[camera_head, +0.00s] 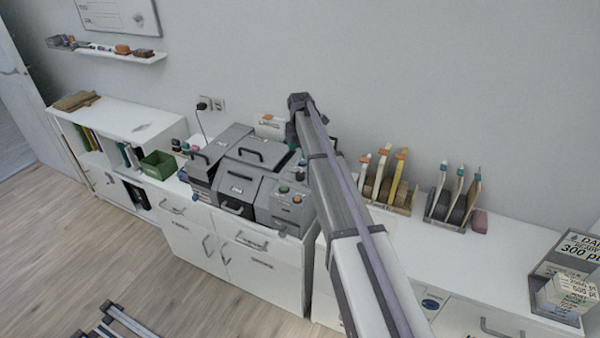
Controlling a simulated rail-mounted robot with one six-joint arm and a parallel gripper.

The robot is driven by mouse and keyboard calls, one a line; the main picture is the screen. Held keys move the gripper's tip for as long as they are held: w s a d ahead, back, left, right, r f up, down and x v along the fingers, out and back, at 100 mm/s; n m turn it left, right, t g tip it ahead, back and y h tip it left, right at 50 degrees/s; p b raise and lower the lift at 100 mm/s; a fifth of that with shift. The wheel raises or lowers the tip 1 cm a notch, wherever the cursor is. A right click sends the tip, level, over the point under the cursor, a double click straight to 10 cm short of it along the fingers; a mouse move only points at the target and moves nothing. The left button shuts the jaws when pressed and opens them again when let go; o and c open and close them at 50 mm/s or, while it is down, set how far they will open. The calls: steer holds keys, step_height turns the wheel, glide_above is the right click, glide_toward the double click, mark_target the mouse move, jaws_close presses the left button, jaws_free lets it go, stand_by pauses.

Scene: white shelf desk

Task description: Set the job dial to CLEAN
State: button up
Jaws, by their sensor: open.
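A grey boxy machine (240,185) with several sections, black handles and small labels stands on the white cabinet. Its right section has a sloped front with a green knob or button (284,189) and an orange-ringed one (297,198). I cannot tell which control is the job dial, and no CLEAN mark or dial setting is readable. My arm rises from the lower right to a joint above the machine's right side and covers part of that side. Dark parts of my arm show behind this link. My gripper's fingers cannot be made out; they are hidden behind the arm.
A green bin (158,165) stands left of the machine. To the right are a rack with yellow and orange-tipped items (385,190), another rack (450,205) and a boxed display (565,290). A wall outlet (218,104) is behind. The floor in front is mostly clear.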

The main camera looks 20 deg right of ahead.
mark_target(300, 173)
step_height(300, 173, down, 11)
steer(key=b, duration=1.1)
steer(key=shift+f, duration=0.1)
steer(key=shift+c, duration=0.4)
steer(key=c, duration=0.8)
steer(key=shift+c, duration=0.2)
